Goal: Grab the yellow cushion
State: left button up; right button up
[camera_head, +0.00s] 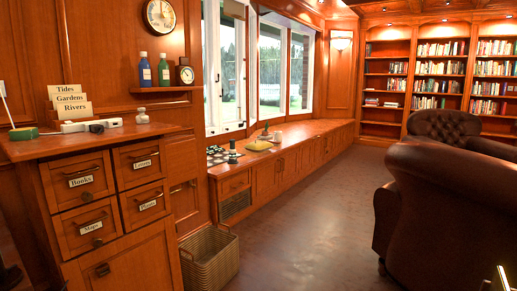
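The yellow cushion (259,145) is small in the view and lies on the long wooden window bench (304,133), below the windows. It lies flat near the bench's front edge, beyond a dark green item and a checkered board. Nothing holds it. Neither of my grippers can be made out. The cushion is well ahead of me, past the drawer cabinet.
A drawer cabinet (126,237) stands close on the left. A wicker basket (211,262) sits on the floor beside it, before the bench. A brown leather armchair (450,205) fills the right, with another chair (440,124) behind. The floor (305,215) between is clear.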

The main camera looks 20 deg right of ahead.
aim_at(260, 146)
jog(key=i, duration=0.2)
jog(key=i+l+z, duration=0.1)
jog(key=i+z, duration=0.3)
jog(key=i+j+z, duration=0.1)
jog(key=i+z, duration=0.3)
jog(key=i, duration=0.25)
jog(key=i+j+z, duration=0.2)
jog(key=i+z, duration=0.6)
jog(key=i, duration=1.15)
jog(key=i+j+u, duration=0.2)
jog(key=i+u, duration=0.3)
jog(key=i, duration=0.15)
jog(key=i+u, duration=0.45)
jog(key=i, duration=0.2)
jog(key=i+l+u, duration=0.35)
jog(key=i+u, duration=0.15)
jog(key=i, duration=0.15)
